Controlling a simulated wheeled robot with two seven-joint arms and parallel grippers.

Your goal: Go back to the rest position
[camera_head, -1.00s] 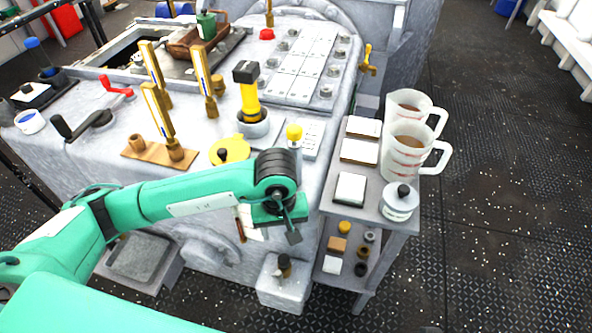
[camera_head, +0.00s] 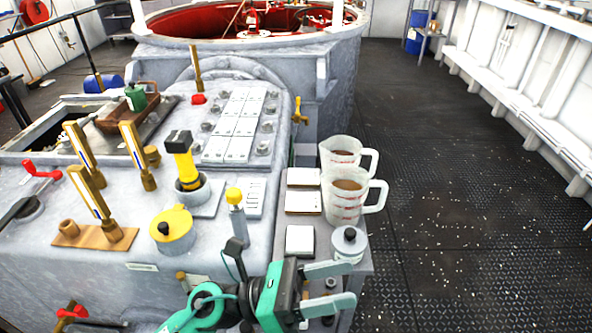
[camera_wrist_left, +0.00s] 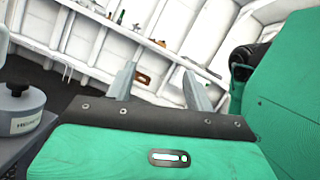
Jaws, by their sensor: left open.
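My left gripper (camera_head: 330,287) is at the bottom of the head view, in front of the small side stand (camera_head: 362,262). Its two grey fingers point right and stand apart with nothing between them. In the left wrist view the fingers (camera_wrist_left: 158,85) also stand apart and empty, with the white wall behind. The white lidded jar (camera_head: 349,246) stands on the stand just above the upper finger in the picture; it also shows at the left edge of the left wrist view (camera_wrist_left: 20,108). My right gripper does not show.
Two measuring jugs with brown contents, one behind (camera_head: 340,152) and one in front (camera_head: 345,195), stand on the side stand. The grey console (camera_head: 120,275) with levers and a yellow-handled knob (camera_head: 236,205) fills the left.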

